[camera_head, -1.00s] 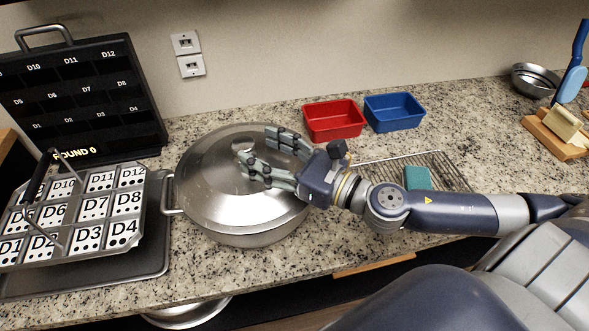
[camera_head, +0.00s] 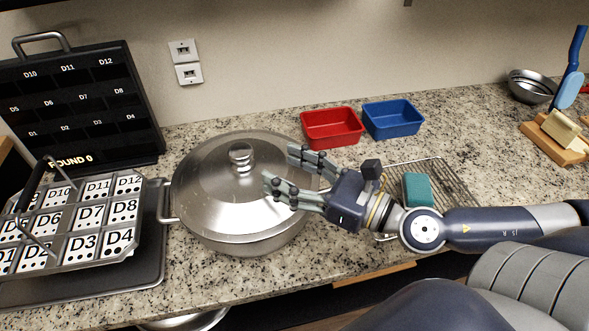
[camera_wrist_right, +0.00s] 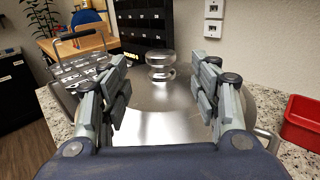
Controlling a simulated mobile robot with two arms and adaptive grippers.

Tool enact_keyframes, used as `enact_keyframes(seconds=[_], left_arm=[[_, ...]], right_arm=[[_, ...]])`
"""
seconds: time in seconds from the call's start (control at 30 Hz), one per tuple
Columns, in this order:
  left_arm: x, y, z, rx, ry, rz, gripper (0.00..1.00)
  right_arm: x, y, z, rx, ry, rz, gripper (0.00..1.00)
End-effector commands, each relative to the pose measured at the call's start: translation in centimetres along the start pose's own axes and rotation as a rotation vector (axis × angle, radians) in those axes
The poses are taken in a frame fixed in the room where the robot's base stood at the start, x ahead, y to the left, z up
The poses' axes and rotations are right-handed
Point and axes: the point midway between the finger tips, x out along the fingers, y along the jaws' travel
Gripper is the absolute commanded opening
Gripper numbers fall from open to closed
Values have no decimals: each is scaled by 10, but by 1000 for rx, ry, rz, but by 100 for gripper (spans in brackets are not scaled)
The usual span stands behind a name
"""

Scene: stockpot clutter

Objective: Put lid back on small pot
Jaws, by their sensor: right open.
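The steel pot (camera_head: 240,243) stands on the granite counter with its domed lid (camera_head: 215,190) lying on top. The lid appears to cover the rim. Its round knob (camera_head: 241,156) stands at the centre and also shows ahead in the right wrist view (camera_wrist_right: 160,66). My right gripper (camera_head: 278,166) is open and empty, over the right part of the lid, with its fingers pointing toward the knob but apart from it. In the right wrist view the knob lies beyond and between the two fingers (camera_wrist_right: 160,95). My left gripper is not in view.
A label tray (camera_head: 75,222) and a black board (camera_head: 75,100) stand on the left. Red (camera_head: 332,128) and blue (camera_head: 393,119) bins are behind. A wire rack (camera_head: 445,178) with a teal sponge (camera_head: 417,190) lies right, under my arm. A bowl (camera_head: 532,87) is far right.

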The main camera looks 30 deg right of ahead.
Motion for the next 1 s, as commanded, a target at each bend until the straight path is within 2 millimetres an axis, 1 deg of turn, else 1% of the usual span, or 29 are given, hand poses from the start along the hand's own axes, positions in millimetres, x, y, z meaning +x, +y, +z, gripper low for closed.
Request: enact_keyframes(seconds=[0.13,0.33,1.0], left_arm=[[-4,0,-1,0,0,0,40],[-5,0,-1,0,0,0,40],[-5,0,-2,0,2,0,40]], right_arm=[[-6,0,0,1,5,0,57],[-10,0,0,-1,5,1,57],[-11,0,0,-3,5,2,57]])
